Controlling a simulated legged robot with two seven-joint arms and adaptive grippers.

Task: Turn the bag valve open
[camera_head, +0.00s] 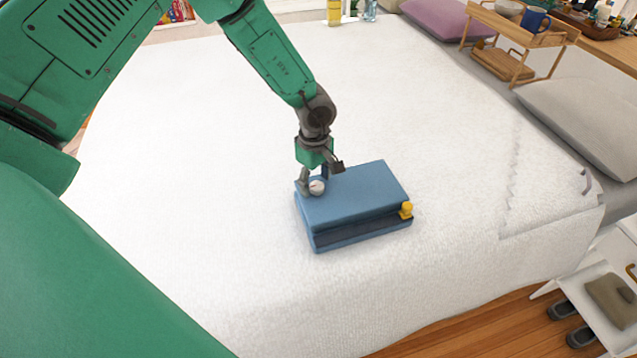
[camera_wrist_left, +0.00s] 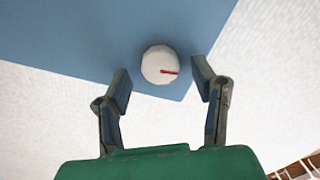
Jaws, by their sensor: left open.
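A blue bag (camera_head: 355,195) lies flat on the white bed, with a dark band along its front side. A round white valve (camera_head: 317,187) sits on its top near the left corner. In the left wrist view the valve (camera_wrist_left: 160,65) shows a red mark pointing right. My left gripper (camera_head: 320,180) is over that corner, open. In the wrist view its two fingers (camera_wrist_left: 163,88) stand on either side of the valve, apart from it, with the valve slightly beyond the tips. My right gripper is not in view.
A yellow knob (camera_head: 406,210) sticks out at the bag's front right corner. The white bed (camera_head: 210,110) is clear around the bag. Pillows and a wooden tray stand (camera_head: 520,40) are at the upper right. A white nightstand (camera_head: 605,270) stands at the lower right.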

